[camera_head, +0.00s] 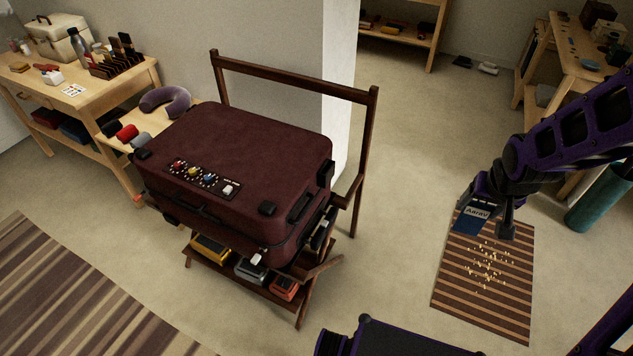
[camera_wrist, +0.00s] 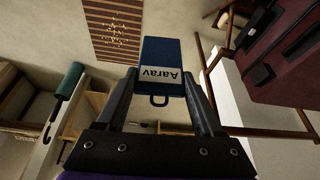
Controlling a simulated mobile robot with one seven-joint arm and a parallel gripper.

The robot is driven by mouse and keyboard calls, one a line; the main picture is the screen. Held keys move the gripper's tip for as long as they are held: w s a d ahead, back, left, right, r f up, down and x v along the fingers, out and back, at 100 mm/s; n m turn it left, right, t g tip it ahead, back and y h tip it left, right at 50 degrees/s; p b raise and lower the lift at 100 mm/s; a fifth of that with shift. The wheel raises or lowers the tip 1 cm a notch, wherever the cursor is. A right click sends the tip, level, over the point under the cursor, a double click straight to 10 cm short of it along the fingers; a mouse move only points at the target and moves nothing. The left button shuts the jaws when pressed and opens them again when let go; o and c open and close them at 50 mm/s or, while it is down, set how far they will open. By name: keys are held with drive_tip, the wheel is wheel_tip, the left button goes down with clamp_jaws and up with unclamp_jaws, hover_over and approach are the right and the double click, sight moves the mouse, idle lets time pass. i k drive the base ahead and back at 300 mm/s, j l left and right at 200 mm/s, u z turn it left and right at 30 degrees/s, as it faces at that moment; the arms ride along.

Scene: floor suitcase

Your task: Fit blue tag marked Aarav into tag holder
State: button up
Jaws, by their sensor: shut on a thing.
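The blue tag (camera_head: 473,222), with a white label reading "Aarav", is held in my gripper (camera_head: 488,205) above the floor at the right, over a striped mat. In the wrist view the blue tag (camera_wrist: 161,52) sits between both fingers of my gripper (camera_wrist: 161,80), its label upside down and a small loop at its near end. A maroon suitcase (camera_head: 250,140) lies flat on a wooden rack, well left of my gripper. I cannot make out which part is the tag holder.
A dark panel (camera_head: 203,180) with several coloured dials is on the suitcase top. A striped mat (camera_head: 505,310) with scattered bits lies at right. Floor between mat and rack is clear.

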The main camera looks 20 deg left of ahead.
sight(275, 170)
drive_tip(key=i+u, duration=0.1)
drive_tip(key=u, duration=0.3)
drive_tip(key=i+l+u, duration=0.1)
drive_tip(key=u, duration=0.3)
drive_tip(key=i+l+u, duration=0.1)
drive_tip(key=u, duration=0.3)
drive_tip(key=i+l+u, duration=0.1)
drive_tip(key=u, duration=0.3)
drive_tip(key=l+u, duration=0.2)
drive_tip(key=u, duration=0.2)
drive_tip(key=i+l+u, duration=0.1)
drive_tip(key=u, duration=0.25)
drive_tip(key=l+u, duration=0.35)
drive_tip(key=i+l+u, duration=0.1)
drive_tip(key=u, duration=0.2)
drive_tip(key=l, duration=0.1)
